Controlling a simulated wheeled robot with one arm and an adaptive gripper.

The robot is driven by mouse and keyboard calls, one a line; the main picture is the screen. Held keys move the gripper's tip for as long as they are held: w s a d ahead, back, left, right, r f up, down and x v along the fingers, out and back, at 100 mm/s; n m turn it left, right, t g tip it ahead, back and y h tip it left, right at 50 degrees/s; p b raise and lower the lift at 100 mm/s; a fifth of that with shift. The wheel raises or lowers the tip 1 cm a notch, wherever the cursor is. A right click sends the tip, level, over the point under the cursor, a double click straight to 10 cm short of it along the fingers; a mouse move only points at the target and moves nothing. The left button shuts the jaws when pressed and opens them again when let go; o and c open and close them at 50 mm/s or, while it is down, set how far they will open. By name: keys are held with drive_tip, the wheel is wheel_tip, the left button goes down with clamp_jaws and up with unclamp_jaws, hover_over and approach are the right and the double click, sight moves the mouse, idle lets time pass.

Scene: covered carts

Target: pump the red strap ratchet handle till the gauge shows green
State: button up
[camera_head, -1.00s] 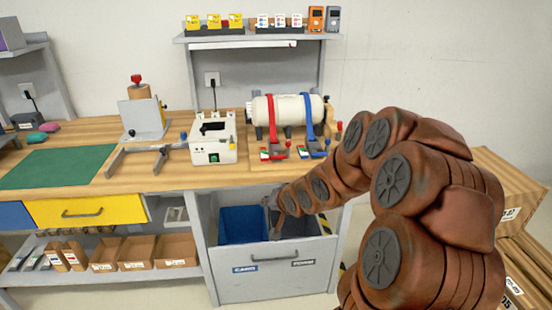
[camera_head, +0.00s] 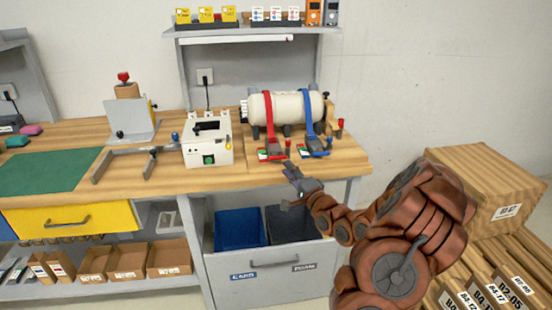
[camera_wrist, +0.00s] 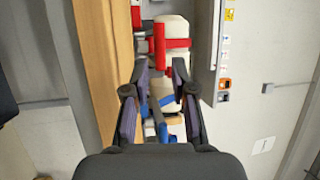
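The white cylinder (camera_head: 290,106) lies on its stand on the bench, with a red strap (camera_head: 269,113) on its left part and a blue strap (camera_head: 309,113) on its right. The red ratchet handle (camera_head: 271,150) sits in front at the bench edge, beside a small coloured gauge (camera_head: 263,156) too small to read. My gripper (camera_head: 291,172) is just in front of the bench edge, below the red ratchet and apart from it. In the wrist view my gripper (camera_wrist: 160,70) is open and empty, with the red strap (camera_wrist: 172,44) beyond its fingertips.
The blue ratchet (camera_head: 315,147) stands right of the red one. A white box device (camera_head: 207,148) with a green button is to the left. A shelf (camera_head: 250,31) hangs above. Open bins (camera_head: 238,229) sit under the bench, and cardboard boxes (camera_head: 490,185) stand at right.

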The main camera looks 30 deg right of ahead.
sight(279, 159)
drive_tip(key=shift+w+r+p, duration=0.2)
drive_tip(key=shift+w+p, duration=0.05)
drive_tip(key=shift+w, duration=0.9)
drive_tip(key=shift+w+r+p, duration=0.2)
drive_tip(key=shift+w+r, duration=0.05)
drive_tip(key=shift+w, duration=0.95)
drive_tip(key=shift+w+r+p, duration=0.2)
drive_tip(key=shift+w+p, duration=0.05)
drive_tip(key=shift+w, duration=0.9)
drive_tip(key=shift+c, duration=0.5)
clamp_jaws()
